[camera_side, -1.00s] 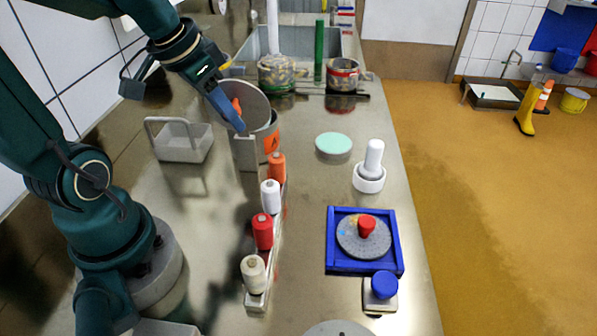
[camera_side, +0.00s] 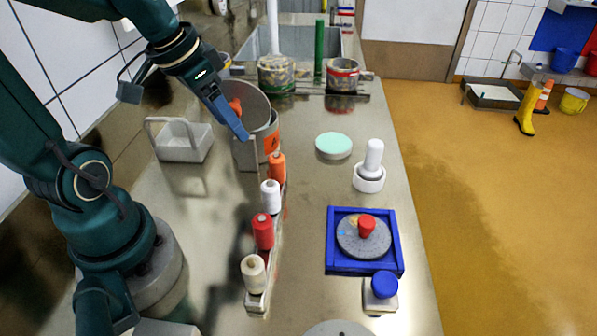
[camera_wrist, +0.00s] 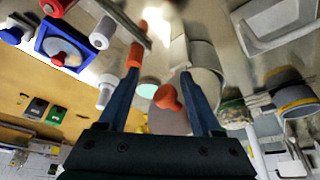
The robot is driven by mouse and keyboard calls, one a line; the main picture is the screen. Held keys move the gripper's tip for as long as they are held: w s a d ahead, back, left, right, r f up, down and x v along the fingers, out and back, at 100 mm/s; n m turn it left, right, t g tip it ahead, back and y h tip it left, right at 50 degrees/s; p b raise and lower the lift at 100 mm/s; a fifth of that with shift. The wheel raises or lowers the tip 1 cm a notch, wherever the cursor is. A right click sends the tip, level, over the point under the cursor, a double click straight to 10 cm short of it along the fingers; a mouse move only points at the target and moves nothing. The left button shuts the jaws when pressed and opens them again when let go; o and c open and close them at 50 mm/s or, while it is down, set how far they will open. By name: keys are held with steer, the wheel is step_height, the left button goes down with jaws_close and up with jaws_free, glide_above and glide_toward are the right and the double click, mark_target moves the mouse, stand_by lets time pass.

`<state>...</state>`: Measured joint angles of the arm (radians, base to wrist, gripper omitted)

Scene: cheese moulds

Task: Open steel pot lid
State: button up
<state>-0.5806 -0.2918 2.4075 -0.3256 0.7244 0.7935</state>
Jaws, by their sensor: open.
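The steel pot (camera_side: 246,154), with an orange label on its side, stands on the counter in front of my arm. Its grey round lid (camera_side: 254,98) looks tilted at the pot's top; I cannot tell how far it is raised. The lid's orange knob (camera_side: 236,106) is partly hidden by my fingers in the side view. My gripper (camera_side: 241,136) is over the pot with its fingers pointing down and right. In the wrist view, my gripper (camera_wrist: 160,74) is open, and the orange knob (camera_wrist: 166,97) shows between the two fingers; contact is not visible.
A row of spools (camera_side: 263,232) stands just in front of the pot. A grey caddy (camera_side: 183,142) is to its left and a green-topped round tub (camera_side: 333,146) to its right. Two pots (camera_side: 275,76) (camera_side: 342,76) stand behind. A blue tray (camera_side: 334,262) is at the front right.

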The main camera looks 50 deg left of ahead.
steer(key=shift+v, duration=2.5)
steer(key=shift+d, duration=0.15)
steer(key=s+d+f+t, duration=0.1)
steer(key=s+d, duration=0.3)
steer(key=d, duration=0.4)
steer(key=shift+s+f, duration=0.15)
steer(key=shift+f, duration=0.4)
